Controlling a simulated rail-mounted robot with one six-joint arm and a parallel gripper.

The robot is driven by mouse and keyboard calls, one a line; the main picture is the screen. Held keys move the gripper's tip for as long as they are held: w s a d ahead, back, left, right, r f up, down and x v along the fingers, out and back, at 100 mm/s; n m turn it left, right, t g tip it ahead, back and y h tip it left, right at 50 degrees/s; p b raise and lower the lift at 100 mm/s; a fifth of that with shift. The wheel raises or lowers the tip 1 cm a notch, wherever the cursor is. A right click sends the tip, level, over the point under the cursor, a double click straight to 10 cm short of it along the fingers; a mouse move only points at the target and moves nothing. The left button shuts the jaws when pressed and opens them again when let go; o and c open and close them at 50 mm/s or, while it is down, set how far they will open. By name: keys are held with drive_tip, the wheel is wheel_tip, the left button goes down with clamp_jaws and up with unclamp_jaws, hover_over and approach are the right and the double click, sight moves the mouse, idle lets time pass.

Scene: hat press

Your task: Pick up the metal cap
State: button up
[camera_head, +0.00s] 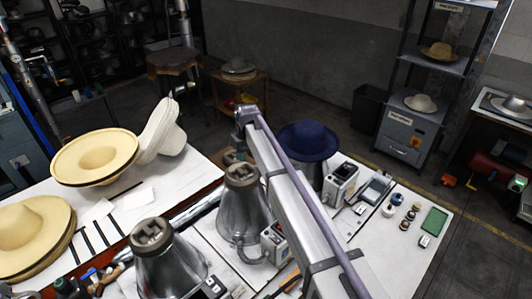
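I cannot tell for certain which thing is the metal cap. A silver, domed, cap-like piece (515,104) sits on the bench at the far right. Two large silver metal cones with brown fittings on top stand on the white table, one in the middle (243,205) and one at the lower left (165,262). My grey arm reaches from the bottom right up to the middle of the view, beside the middle cone. My gripper cannot be made out, so its fingers and anything in them are not visible.
A blue hat (308,140) sits on a form behind my arm. Straw hats (95,157) lie on the left table (190,172). Control boxes (341,182) and small jars (397,199) stand right of my arm. A shelf rack (425,110) and open floor lie beyond.

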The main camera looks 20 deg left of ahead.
sight(241, 172)
drive_tip(key=shift+n, duration=0.3)
drive_tip(key=f+b, duration=0.1)
drive_tip(key=b, duration=0.1)
drive_tip(key=a+f+b, duration=0.1)
drive_tip(key=f, duration=0.1)
drive_tip(key=f+b, duration=0.2)
drive_tip(key=shift+s+a+f+b, duration=0.15)
drive_tip(key=shift+a+f+b, duration=0.1)
drive_tip(key=shift+b, duration=0.1)
drive_tip(key=shift+a, duration=0.1)
drive_tip(key=shift+s+r, duration=0.15)
drive_tip(key=shift+s, duration=0.05)
drive_tip(key=f+b, duration=0.5)
drive_tip(key=shift+w+a+f, duration=0.2)
drive_tip(key=shift+w+a, duration=0.05)
drive_tip(key=shift+w, duration=0.15)
drive_tip(key=shift+s+r, duration=0.1)
drive_tip(key=shift+r, duration=0.2)
drive_tip(key=shift+f, duration=0.1)
drive_tip(key=shift+c, duration=0.8)
clamp_jaws()
